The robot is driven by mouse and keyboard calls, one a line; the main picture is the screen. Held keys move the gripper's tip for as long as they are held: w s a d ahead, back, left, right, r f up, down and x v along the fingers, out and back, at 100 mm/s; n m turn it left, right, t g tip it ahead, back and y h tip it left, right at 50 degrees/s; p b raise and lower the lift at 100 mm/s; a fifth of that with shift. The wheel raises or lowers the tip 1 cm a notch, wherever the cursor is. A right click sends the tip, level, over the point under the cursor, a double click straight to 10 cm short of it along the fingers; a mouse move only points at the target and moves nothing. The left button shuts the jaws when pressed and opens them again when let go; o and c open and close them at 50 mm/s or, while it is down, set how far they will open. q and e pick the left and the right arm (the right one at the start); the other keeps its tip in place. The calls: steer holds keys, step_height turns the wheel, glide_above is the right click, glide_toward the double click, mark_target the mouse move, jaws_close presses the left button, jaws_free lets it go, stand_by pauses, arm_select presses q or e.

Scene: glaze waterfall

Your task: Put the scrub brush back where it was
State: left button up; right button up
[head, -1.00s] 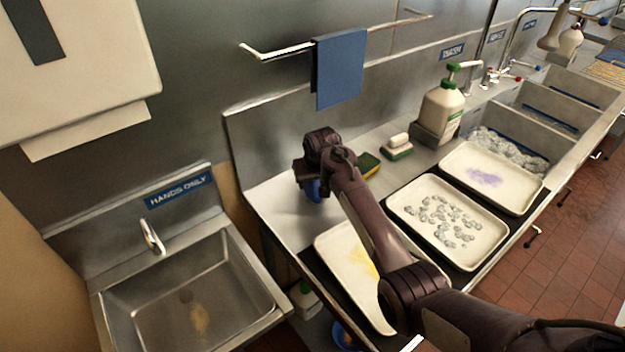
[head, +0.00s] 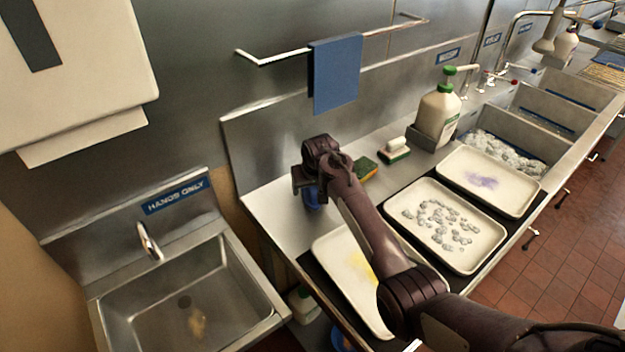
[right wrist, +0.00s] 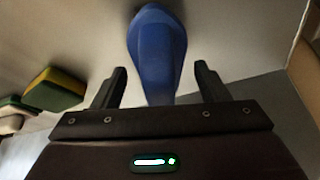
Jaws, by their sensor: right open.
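The scrub brush appears as a blue shape (head: 312,197) at the left end of the steel counter, mostly hidden behind my right gripper (head: 308,186). In the right wrist view the blue brush (right wrist: 156,50) lies between and beyond the two dark fingers of my right gripper (right wrist: 160,85). The fingers are spread, with a gap on each side of the brush. The brush's bristles cannot be made out. My left gripper is in no view.
A yellow-green sponge (head: 366,169) and a white-green block (head: 394,150) lie right of the gripper. A soap bottle (head: 438,112) stands behind. Several trays line the front, the nearest with yellow glaze (head: 335,250). The hand sink (head: 190,295) is at left.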

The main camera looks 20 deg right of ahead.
steer(key=b+v, duration=0.1)
steer(key=v, duration=1)
steer(key=shift+r+b, duration=0.35)
steer(key=shift+r, duration=0.05)
steer(key=shift+s, duration=0.1)
